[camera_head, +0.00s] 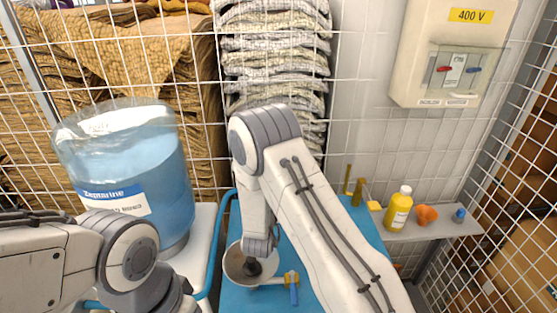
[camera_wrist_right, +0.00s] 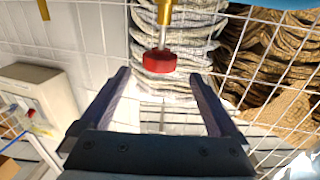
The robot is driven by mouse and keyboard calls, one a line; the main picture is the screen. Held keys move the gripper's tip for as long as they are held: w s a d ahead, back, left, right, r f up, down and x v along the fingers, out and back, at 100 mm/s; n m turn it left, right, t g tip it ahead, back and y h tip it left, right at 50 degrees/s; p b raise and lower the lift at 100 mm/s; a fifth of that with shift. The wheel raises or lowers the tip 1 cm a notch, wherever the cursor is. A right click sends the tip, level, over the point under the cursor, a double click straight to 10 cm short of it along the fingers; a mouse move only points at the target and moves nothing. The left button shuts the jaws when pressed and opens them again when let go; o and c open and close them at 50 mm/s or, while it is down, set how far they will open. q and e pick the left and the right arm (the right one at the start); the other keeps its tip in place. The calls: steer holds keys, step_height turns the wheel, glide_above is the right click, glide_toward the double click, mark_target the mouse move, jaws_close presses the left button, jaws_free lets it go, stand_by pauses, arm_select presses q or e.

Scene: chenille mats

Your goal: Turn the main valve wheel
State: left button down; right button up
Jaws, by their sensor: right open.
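The red valve wheel (camera_wrist_right: 162,62) sits on a brass stem (camera_wrist_right: 164,12) in the right wrist view, where the scene looks upside down. My right gripper (camera_wrist_right: 160,76) is open. The wheel appears between its two fingertips, nearer the middle of the gap; I cannot tell how far ahead it is, and no contact shows. In the head view my right arm hides the wheel and the right fingers. A small brass valve with a blue lever (camera_head: 293,292) shows beside the arm. My left arm is at the lower left, its fingers out of frame.
A large blue water bottle (camera_head: 165,175) stands at left. A yellow bottle (camera_head: 398,212), orange funnel (camera_head: 427,215) and blue cap (camera_head: 459,215) stand on a shelf at right. A 400 V box (camera_head: 415,55) hangs on the wall. Stacked mats (camera_head: 275,60) are behind wire mesh.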

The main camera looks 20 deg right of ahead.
steer(key=p+x, duration=0.4)
steer(key=x, duration=0.5)
steer(key=shift+w+d+r, duration=0.1)
steer(key=shift+d+r, duration=0.05)
steer(key=shift+w+d, duration=0.15)
steer(key=shift+w, duration=0.3)
steer(key=c, duration=1.4)
